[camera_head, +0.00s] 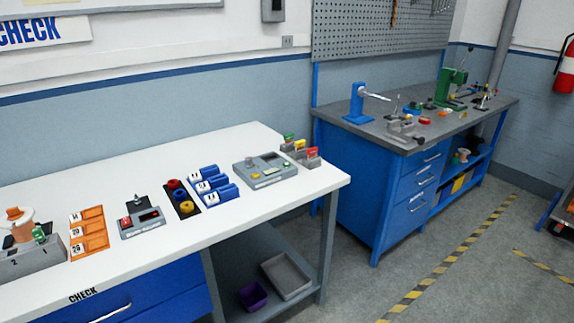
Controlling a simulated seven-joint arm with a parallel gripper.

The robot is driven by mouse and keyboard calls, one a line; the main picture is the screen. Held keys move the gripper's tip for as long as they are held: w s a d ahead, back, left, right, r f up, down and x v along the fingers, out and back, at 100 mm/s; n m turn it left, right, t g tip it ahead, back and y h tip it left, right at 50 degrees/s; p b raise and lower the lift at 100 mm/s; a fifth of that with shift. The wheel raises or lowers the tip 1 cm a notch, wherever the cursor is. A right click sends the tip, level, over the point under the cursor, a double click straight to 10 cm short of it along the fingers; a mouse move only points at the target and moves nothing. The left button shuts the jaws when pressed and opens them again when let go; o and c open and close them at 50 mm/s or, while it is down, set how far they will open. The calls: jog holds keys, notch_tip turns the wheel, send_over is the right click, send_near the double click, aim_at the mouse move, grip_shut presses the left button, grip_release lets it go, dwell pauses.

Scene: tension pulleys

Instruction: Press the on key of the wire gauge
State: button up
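A small grey instrument (141,220) stands on the white bench, left of centre. It has a dark display with red marks, a red patch at its left and a black post on top. A larger grey instrument (265,171) stands near the bench's right end, with a small screen, a yellowish key and several small coloured parts on its top. The labels on both are too small to read, so I cannot tell which is the wire gauge or pick out its on key. My gripper is not in view.
The white bench (240,215) also holds orange numbered trays (90,228), blue numbered holders (213,190), a dark tray with coloured spools (180,198), and a grey block with a spool (30,260). A blue workbench (370,190) with tools stands at the right.

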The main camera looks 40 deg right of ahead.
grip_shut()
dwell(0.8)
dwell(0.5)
